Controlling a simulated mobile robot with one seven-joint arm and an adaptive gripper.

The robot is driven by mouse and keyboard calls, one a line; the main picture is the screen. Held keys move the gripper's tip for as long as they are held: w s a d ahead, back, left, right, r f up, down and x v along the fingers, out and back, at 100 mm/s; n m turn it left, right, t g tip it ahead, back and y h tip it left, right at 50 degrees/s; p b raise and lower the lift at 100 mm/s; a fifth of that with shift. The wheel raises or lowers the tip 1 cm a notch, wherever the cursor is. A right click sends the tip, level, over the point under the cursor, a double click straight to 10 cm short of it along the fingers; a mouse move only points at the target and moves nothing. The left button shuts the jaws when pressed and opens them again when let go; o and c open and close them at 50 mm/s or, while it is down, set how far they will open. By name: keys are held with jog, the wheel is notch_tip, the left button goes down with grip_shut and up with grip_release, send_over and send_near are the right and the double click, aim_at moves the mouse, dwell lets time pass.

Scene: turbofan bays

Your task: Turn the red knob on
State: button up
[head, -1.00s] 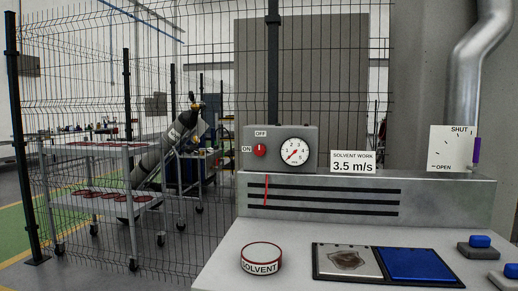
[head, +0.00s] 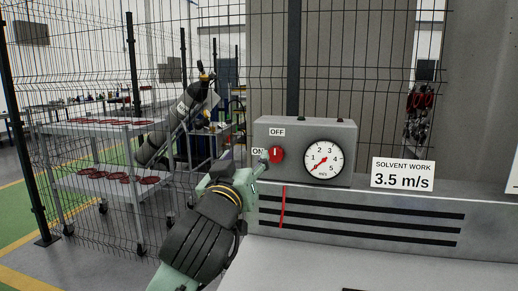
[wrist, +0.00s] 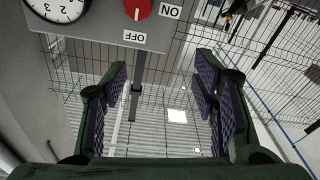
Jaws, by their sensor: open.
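The red knob (head: 276,154) sits on the front of a grey control box (head: 305,182). Its white mark points up toward the OFF label (head: 277,132). The ON label is at its left, partly covered by my gripper in the head view. My gripper (head: 262,161) is close to the knob's left side in the head view; contact cannot be told. In the wrist view, the knob (wrist: 137,8) is at the top edge, upside down, its mark toward OFF. My gripper (wrist: 160,78) is open there, with nothing between its fingers.
A round gauge (head: 323,159) is right of the knob, its needle at the lower left. A sign (head: 402,174) reads 3.5 m/s. A slotted metal ledge (head: 365,222) runs below. A wire fence stands behind, with a cart (head: 105,128) and gas cylinder (head: 180,122) beyond it.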

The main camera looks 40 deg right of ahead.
aim_at(274, 155)
jog(key=shift+m+g, duration=0.3)
jog(key=shift+g, duration=0.4)
jog(key=w+d+p, duration=0.1)
jog(key=d, duration=0.3)
jog(key=w+d+f+p, duration=0.1)
jog(key=w+d, duration=0.1)
jog(key=d, duration=0.1)
jog(key=w+d+f, duration=0.1)
jog(key=w+d, duration=0.1)
jog(key=d, duration=0.2)
jog(key=shift+w+d+f+p, duration=0.2)
jog(key=shift+d+p, duration=0.1)
jog(key=shift+p, duration=0.1)
jog(key=shift+c, duration=0.5)
jog(key=c, duration=1.1)
